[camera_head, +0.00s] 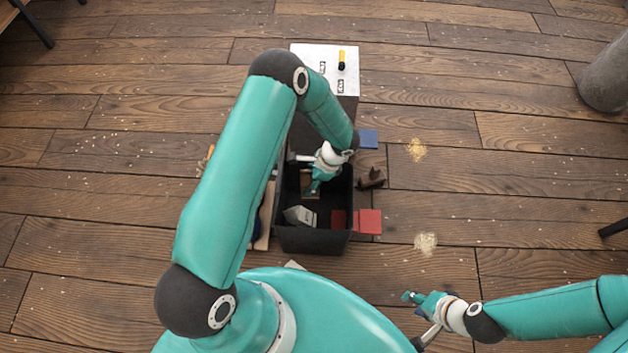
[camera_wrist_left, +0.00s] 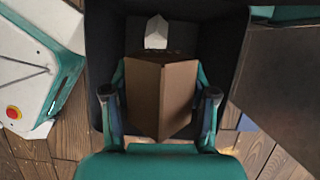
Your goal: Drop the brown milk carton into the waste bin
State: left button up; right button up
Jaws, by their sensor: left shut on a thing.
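The brown milk carton (camera_wrist_left: 160,95) is gripped between the two fingers of my left gripper (camera_wrist_left: 160,100) in the left wrist view. In the head view the carton (camera_head: 306,190) shows partly, beside the left gripper (camera_head: 316,184). The black waste bin (camera_head: 313,243) stands open below, and the carton is over or within its mouth; how deep I cannot tell. The bin's dark wall (camera_wrist_left: 225,35) surrounds the carton in the wrist view. My right gripper (camera_head: 413,298) is low at the right, away from the bin; its finger opening is unclear.
A white carton (camera_head: 300,216) lies inside the bin. Red (camera_head: 370,221) and blue (camera_head: 369,139) squares and a dark brown object (camera_head: 371,179) lie right of it. Floor at right is mostly free.

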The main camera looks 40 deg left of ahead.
pick_arm(q)
jog(key=shift+f+b, duration=1.4)
jog(key=shift+f, duration=1.55)
jog(key=o, duration=1.1)
jog(key=shift+r, duration=0.15)
jog(key=v, duration=1.1)
jog(key=shift+w+d+r, duration=0.15)
jog(key=shift+r, duration=0.15)
